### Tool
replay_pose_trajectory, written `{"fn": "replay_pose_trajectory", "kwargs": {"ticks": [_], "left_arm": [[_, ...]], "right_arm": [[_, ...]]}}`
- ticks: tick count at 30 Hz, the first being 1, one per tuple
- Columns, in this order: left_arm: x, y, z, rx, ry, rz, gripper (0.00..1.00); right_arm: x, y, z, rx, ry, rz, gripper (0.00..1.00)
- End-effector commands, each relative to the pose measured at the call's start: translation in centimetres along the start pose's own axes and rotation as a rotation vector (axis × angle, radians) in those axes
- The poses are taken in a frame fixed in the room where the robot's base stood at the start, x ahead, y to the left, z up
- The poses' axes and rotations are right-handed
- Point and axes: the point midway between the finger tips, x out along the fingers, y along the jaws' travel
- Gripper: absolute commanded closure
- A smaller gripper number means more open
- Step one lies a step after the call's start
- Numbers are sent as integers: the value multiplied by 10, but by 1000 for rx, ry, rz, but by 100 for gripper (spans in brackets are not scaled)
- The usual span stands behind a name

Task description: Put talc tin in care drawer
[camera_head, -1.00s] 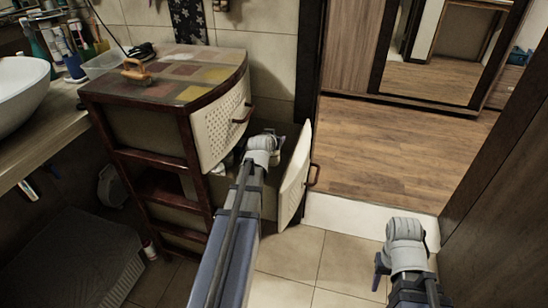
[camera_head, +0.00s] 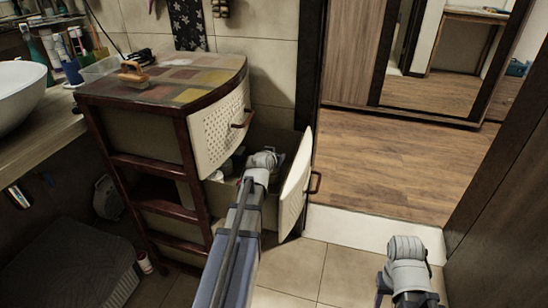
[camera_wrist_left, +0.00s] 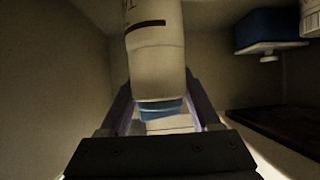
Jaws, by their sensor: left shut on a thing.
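The talc tin (camera_wrist_left: 156,60) is a pale cylinder with a dark band and a blue part near the jaws, seen in the left wrist view. My left gripper (camera_wrist_left: 157,104) is shut on it, with a finger on each side. In the head view, my left gripper (camera_head: 264,162) reaches into the open drawer (camera_head: 295,187) of the cabinet, behind its pale front panel; the tin cannot be made out there. Pale drawer walls (camera_wrist_left: 70,70) surround the tin in the wrist view. My right gripper (camera_head: 382,288) hangs at the lower right, its jaws mostly hidden.
A blue item (camera_wrist_left: 268,30) is at the upper right of the wrist view. The cabinet's perforated upper drawer (camera_head: 220,128) overhangs the open one. A brush (camera_head: 132,72) lies on the cabinet top. A sink (camera_head: 20,92) stands left. Tiled floor (camera_head: 290,265) is clear.

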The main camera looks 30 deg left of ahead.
Motion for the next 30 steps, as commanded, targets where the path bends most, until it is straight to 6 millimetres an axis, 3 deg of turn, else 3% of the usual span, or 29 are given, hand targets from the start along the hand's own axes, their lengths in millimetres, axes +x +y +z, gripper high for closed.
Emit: {"fn": "replay_pose_trajectory", "kwargs": {"ticks": [1, 2, 9, 21, 30], "left_arm": [[2, 0, 3, 0, 1, 0, 100], [1, 0, 2, 0, 0, 0, 33], [1, 0, 1, 0, 0, 0, 6], [-3, 0, -3, 0, 0, 0, 6], [-49, 0, -3, -1, 0, -1, 6]], "right_arm": [[4, 0, 0, 0, 0, 0, 50], [2, 0, 0, 0, 0, 0, 50], [1, 0, 0, 0, 0, 0, 50], [-4, 0, 0, 1, 0, 0, 50], [-26, 3, 2, 5, -2, 3, 50]]}}
